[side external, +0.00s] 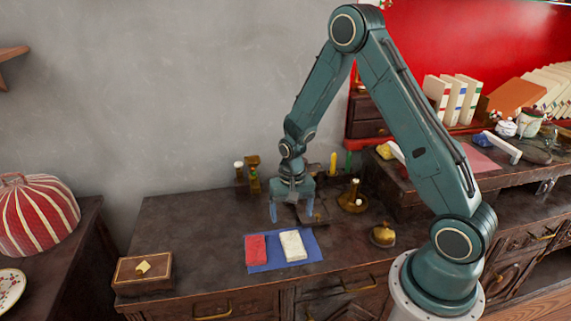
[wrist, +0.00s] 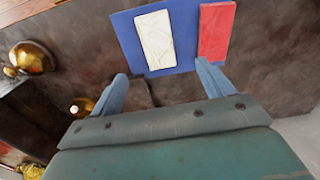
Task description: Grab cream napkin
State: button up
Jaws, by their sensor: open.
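The cream napkin (side external: 293,246) lies folded on a blue mat (side external: 285,264) on the dark cabinet top. A red napkin (side external: 256,249) lies beside it, on its left in the side view. In the wrist view the cream napkin (wrist: 155,39) is upright in the picture, with the red napkin (wrist: 216,31) to its right on the blue mat (wrist: 126,38). My gripper (side external: 292,217) is open and empty, above and behind the mat. In the wrist view its fingertips (wrist: 160,70) point toward the mat, with the cream napkin ahead, between their lines.
A wooden box (side external: 143,270) stands at the left end of the cabinet. A brass candle holder (side external: 352,199) and a brass bell-like object (side external: 383,234) stand to the right. Small brass items (side external: 252,178) stand behind my gripper.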

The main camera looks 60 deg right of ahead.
send_over(293, 243)
jog(key=shift+w+a+f, duration=0.1)
jog(key=shift+f, duration=1.4)
jog(key=shift+w+a+f, duration=0.1)
jog(key=shift+f, duration=1.4)
jog(key=shift+f, duration=0.15)
jog(key=shift+s+d+f, duration=0.1)
jog(key=shift+s+f, duration=0.05)
jog(key=shift+f, duration=0.65)
jog(key=shift+s+f, duration=0.1)
jog(key=shift+f, duration=1.55)
jog(key=shift+c, duration=0.4)
jog(key=c, duration=1)
